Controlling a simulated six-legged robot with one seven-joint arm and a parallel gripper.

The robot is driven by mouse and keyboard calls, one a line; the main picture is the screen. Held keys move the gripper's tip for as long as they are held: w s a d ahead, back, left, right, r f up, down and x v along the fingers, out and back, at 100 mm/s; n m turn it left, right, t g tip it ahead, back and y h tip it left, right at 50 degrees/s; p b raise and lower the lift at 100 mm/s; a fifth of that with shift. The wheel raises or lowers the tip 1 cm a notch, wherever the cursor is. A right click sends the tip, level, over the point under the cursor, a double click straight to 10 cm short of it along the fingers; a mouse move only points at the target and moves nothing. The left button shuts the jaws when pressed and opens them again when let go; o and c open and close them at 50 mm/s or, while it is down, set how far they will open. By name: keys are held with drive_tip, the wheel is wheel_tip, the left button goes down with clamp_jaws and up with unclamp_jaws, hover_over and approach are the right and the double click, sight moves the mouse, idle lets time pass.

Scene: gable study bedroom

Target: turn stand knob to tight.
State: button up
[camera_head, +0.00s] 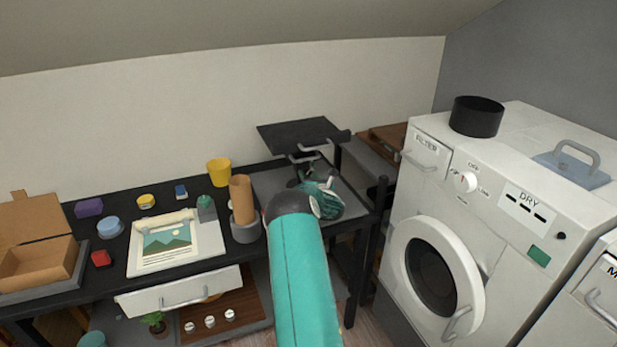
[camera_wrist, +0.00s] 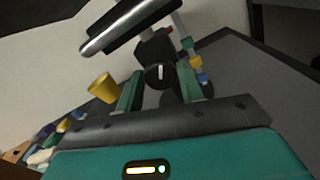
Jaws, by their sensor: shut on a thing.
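The stand has a flat dark top (camera_head: 300,134) and stands at the back right of the black table. In the wrist view its dark round knob (camera_wrist: 158,74) has a white line that stands nearly upright in the picture. My gripper (camera_wrist: 159,84) is shut on the knob, with one teal finger on each side. In the head view my gripper (camera_head: 310,184) is under the stand's top, and my arm hides the knob. A silver bar (camera_wrist: 128,26) crosses above the knob. Small red, yellow and blue pieces (camera_wrist: 196,62) sit right of it.
A brown cylinder (camera_head: 241,200) and a yellow cup (camera_head: 219,172) stand left of my arm. A picture board (camera_head: 150,262) and an open box (camera_head: 38,262) lie further left. The white dryer (camera_head: 395,225) stands close on the right.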

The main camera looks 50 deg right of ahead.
drive_tip(key=m, duration=0.3)
drive_tip(key=shift+m, duration=0.4)
drive_tip(key=m, duration=0.3)
drive_tip(key=shift+d+m, duration=0.1)
drive_tip(key=shift+m, duration=0.2)
drive_tip(key=m, duration=0.6)
drive_tip(key=shift+s+f, duration=0.1)
drive_tip(key=shift+f, duration=0.05)
drive_tip(key=m, duration=0.7)
drive_tip(key=shift+f+m, duration=0.1)
drive_tip(key=shift+m, duration=0.2)
drive_tip(key=m, duration=0.5)
drive_tip(key=shift+f, duration=0.1)
drive_tip(key=shift+m, duration=0.3)
drive_tip(key=o, duration=1)
